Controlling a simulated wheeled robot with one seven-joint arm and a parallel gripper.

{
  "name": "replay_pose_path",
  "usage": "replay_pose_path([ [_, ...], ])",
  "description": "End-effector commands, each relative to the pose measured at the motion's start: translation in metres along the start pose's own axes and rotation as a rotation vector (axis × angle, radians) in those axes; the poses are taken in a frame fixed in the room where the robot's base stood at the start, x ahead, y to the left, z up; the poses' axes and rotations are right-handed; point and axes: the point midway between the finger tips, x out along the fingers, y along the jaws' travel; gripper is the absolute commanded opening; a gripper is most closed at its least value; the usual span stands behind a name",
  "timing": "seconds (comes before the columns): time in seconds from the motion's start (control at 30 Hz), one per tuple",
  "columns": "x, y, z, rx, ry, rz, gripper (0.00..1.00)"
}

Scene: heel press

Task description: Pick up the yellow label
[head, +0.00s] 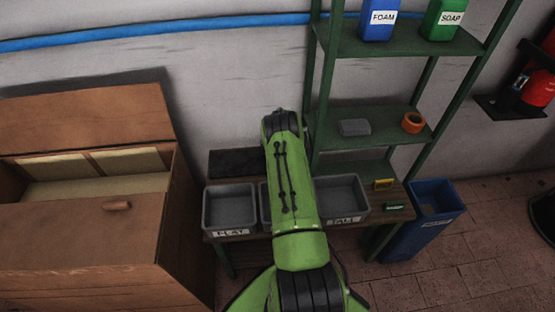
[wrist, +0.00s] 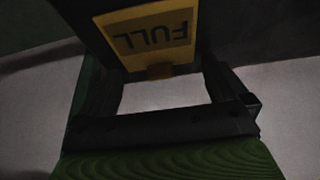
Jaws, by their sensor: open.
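In the head view my arm hides the gripper. A small yellow piece (head: 383,184) stands on the bench there; I cannot tell whether it is the same label.
Grey trays marked FLAT (head: 230,208) and TALL (head: 342,196) stand on the bench (head: 250,238), a third mostly behind my arm. A green shelf rack (head: 385,40) rises behind. A blue bin (head: 425,220) and wooden chest (head: 90,235) flank it.

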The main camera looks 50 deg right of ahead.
Motion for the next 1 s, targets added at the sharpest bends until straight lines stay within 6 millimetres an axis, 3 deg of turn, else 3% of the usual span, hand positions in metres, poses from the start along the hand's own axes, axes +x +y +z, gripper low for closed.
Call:
replay_pose_path([
  [0.13,-0.001,0.0,0.0,0.0,-0.001,0.0,0.97],
  [0.33,-0.002,0.0,0.0,0.0,-0.001,0.0,0.67],
  [0.67,-0.003,0.0,-0.001,0.0,-0.001,0.0,0.67],
  [0.77,-0.016,0.0,-0.007,0.0,0.001,0.0,0.67],
  [1.0,-0.073,0.0,-0.03,0.0,0.002,0.0,0.67],
])
